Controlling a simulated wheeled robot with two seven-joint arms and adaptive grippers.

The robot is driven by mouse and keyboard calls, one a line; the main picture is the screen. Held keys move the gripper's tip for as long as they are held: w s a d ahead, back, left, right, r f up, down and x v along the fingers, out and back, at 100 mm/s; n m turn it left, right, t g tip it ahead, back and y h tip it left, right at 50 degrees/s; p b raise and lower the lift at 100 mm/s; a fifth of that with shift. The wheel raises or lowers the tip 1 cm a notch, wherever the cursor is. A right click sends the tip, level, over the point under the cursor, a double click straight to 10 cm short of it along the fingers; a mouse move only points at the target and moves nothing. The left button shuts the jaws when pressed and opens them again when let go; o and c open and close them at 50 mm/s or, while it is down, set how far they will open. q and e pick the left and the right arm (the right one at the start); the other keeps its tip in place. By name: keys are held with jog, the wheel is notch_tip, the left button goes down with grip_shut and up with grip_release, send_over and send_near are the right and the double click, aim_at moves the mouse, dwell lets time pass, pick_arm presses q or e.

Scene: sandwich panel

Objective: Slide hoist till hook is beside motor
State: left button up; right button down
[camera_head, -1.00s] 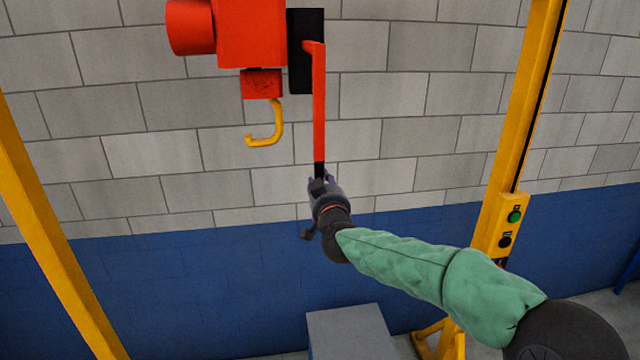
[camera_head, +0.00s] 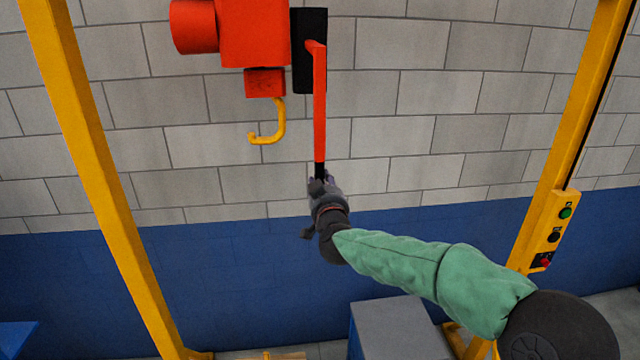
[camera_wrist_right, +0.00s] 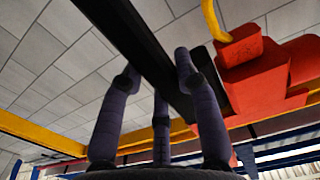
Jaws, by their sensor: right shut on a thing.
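The red hoist (camera_head: 255,35) hangs at the top of the head view, with its yellow hook (camera_head: 270,128) below it. A red handle (camera_head: 319,110) with a black lower end comes down from the black plate (camera_head: 309,50) on its right side. My right gripper (camera_head: 320,183) is shut on that black lower end. In the right wrist view the fingers (camera_wrist_right: 158,85) close around a dark bar, with the hook (camera_wrist_right: 213,22) and red hoist (camera_wrist_right: 255,75) beyond. My left gripper is not in view. I cannot clearly make out a motor.
Yellow posts stand at left (camera_head: 95,190) and right (camera_head: 570,130); the right one carries a button box (camera_head: 553,235). A grey block (camera_head: 395,328) stands low, partly behind my right arm. A blue object (camera_head: 15,337) shows at lower left. Behind is a block wall.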

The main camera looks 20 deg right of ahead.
jog(key=shift+d, duration=0.15)
jog(key=c, duration=0.9)
grip_release()
jog(key=shift+d, duration=0.1)
jog(key=shift+s, duration=0.1)
jog(key=v, duration=1.2)
